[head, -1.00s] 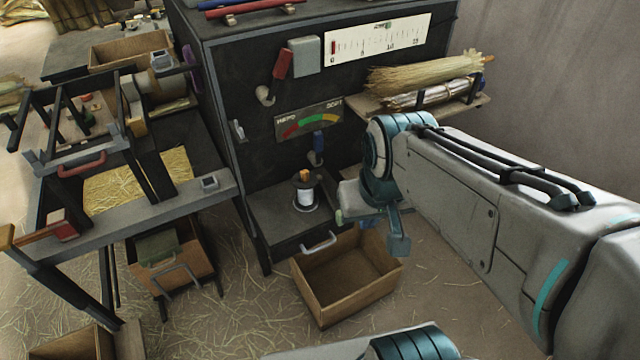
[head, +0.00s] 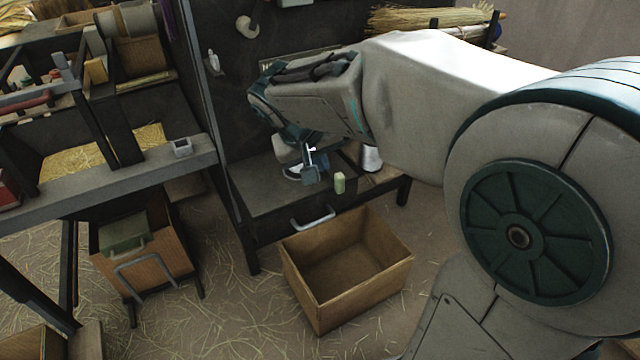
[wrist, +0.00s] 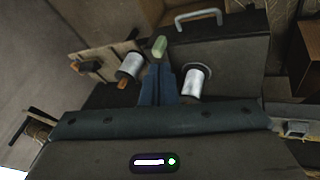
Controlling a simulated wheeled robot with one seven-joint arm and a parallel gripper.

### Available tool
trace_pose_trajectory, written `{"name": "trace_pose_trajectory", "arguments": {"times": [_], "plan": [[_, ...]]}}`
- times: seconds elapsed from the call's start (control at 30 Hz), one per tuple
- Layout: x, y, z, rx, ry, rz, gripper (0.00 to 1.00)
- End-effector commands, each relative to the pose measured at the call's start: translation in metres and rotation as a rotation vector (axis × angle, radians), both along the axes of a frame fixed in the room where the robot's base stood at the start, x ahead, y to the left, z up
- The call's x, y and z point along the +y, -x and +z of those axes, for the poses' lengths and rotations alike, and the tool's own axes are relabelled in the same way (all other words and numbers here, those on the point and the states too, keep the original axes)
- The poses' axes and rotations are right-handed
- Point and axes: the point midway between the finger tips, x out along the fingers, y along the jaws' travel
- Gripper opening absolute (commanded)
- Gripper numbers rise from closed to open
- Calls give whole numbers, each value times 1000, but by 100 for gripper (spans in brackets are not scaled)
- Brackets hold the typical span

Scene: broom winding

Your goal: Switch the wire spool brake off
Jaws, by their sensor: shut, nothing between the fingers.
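My gripper (wrist: 159,68) is shut and empty in the wrist view, its blue fingers pointing toward a pale green block-like knob (wrist: 159,46). I cannot tell if they touch. The knob also shows in the head view (head: 340,182), at the front edge of the dark bench shelf. A white wire spool (wrist: 195,82) stands just right of the fingers in the wrist view. In the head view my gripper (head: 311,170) is low over the shelf and hides most of that spool (head: 291,173). I cannot make out for sure which part is the spool brake.
A second white spool (head: 371,158) stands at the shelf's right, also in the wrist view (wrist: 130,65). The shelf (head: 265,190) has a grey handle (head: 313,219) in front. An open wooden crate (head: 345,265) sits below. A workbench (head: 110,185) with straw stands left.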

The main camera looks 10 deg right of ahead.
Motion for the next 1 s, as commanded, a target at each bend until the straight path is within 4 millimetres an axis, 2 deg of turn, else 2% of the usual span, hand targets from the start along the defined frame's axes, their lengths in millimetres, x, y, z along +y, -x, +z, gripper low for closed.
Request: {"name": "trace_pose_trajectory", "arguments": {"times": [0.03, 0.2, 0.3, 0.5, 0.83, 1.0], "plan": [[7, -11, -29, -13, 17, 6, 0], [25, -38, -60, -63, 63, 10, 0], [33, -48, -70, -86, 79, 12, 0], [40, -57, -75, -107, 93, 13, 0], [40, -58, -74, -107, 93, 13, 0], [35, -63, -86, -106, 93, 12, 0]]}}
